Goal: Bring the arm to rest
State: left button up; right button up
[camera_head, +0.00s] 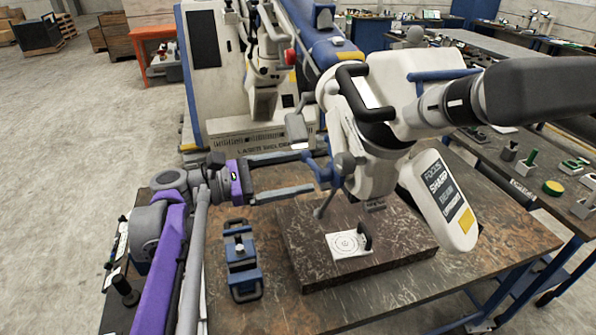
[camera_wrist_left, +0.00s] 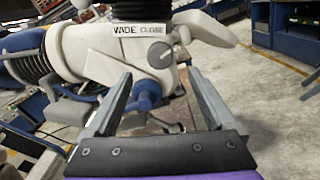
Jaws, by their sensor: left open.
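The microscope arm (camera_head: 322,45), white and blue, reaches over the table from its white cabinet. It carries a white microscope head (camera_head: 405,100) with a black loop handle and a tilted label panel reading "FOCUS SHARP" (camera_head: 440,197). The head hangs above a dark stone slab (camera_head: 300,245). My left gripper (camera_head: 318,169) is open, its fingers pointing right at a small blue handle below the head; contact cannot be told. In the left wrist view, the white head with a grey knob (camera_wrist_left: 161,53) fills the space beyond my open fingers. My right gripper is not in view.
A white target card (camera_head: 347,244) with a small black handle lies on the slab. A blue clamp-like fixture (camera_head: 242,262) sits on the table left of it. A side bench (camera_head: 530,178) with small tools stands at right. Open floor (camera_head: 70,130) lies at left.

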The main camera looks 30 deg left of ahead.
pick_arm(q)
jog(key=s+d+f+m+g+y, duration=0.35)
jog(key=d+f+m, duration=0.2)
jog(key=f, duration=0.35)
jog(key=s+d+f+m+g+y, duration=0.2)
jog(key=s+d+f+m+g, duration=0.15)
jog(key=d+f, duration=0.45)
jog(key=s+a+f+m+y, duration=0.5)
jog(key=s+f+m+y, duration=0.2)
jog(key=f+m, duration=0.5)
jog(key=shift+s+a+f+m, duration=0.2)
jog(key=shift+s+f+m, duration=0.25)
jog(key=shift+m, duration=0.95)
jog(key=shift+s+r, duration=0.1)
